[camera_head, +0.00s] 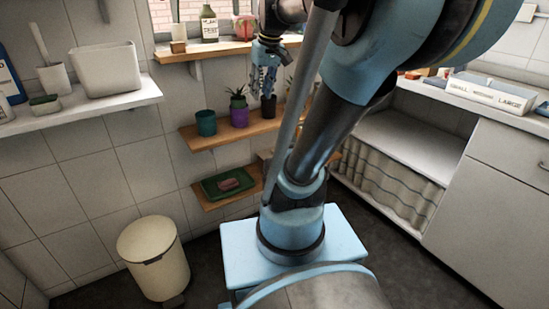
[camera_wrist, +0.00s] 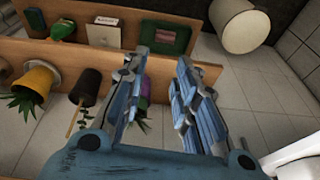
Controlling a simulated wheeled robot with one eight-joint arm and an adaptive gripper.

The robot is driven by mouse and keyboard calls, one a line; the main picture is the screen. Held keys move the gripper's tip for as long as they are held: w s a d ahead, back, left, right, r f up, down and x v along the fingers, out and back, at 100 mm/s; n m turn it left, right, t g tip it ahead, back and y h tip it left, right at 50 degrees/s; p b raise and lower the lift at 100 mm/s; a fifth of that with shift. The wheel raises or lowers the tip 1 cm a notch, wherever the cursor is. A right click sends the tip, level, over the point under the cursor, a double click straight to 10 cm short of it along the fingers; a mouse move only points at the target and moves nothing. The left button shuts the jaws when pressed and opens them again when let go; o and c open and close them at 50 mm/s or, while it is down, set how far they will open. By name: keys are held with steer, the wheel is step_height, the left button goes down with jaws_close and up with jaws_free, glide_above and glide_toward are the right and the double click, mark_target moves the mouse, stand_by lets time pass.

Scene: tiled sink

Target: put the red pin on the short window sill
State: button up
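My gripper (camera_head: 264,92) hangs fingers-down above the middle wooden shelf, near the potted plants. In the wrist view its two fingers (camera_wrist: 161,58) are spread apart with nothing held between them. A wooden sill (camera_head: 222,47) runs below the window at the top of the head view; I cannot tell if this is the short one. I cannot make out a red pin for certain in either view. A reddish round item (camera_head: 245,27) stands on the sill, partly beside my arm. Small red and orange items (camera_head: 412,74) sit on the right counter.
The middle shelf holds a teal pot (camera_head: 206,123), a purple pot (camera_head: 239,117) and a dark pot (camera_head: 268,107). A green tray (camera_head: 210,189) lies on the lower shelf. A cream bin (camera_head: 153,258) stands on the floor. My arm hides part of the shelves.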

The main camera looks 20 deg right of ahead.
steer(key=s+f+m, duration=0.1)
steer(key=s+f, duration=0.6)
steer(key=f, duration=0.2)
steer(key=s+d+f+m+h, duration=0.1)
steer(key=s+f, duration=0.5)
steer(key=f, duration=0.4)
steer(key=shift+s+f+m, duration=0.3)
steer(key=shift+s+m, duration=0.1)
steer(key=shift+w+f, duration=0.2)
steer(key=shift+w, duration=0.25)
steer(key=shift+c, duration=0.2)
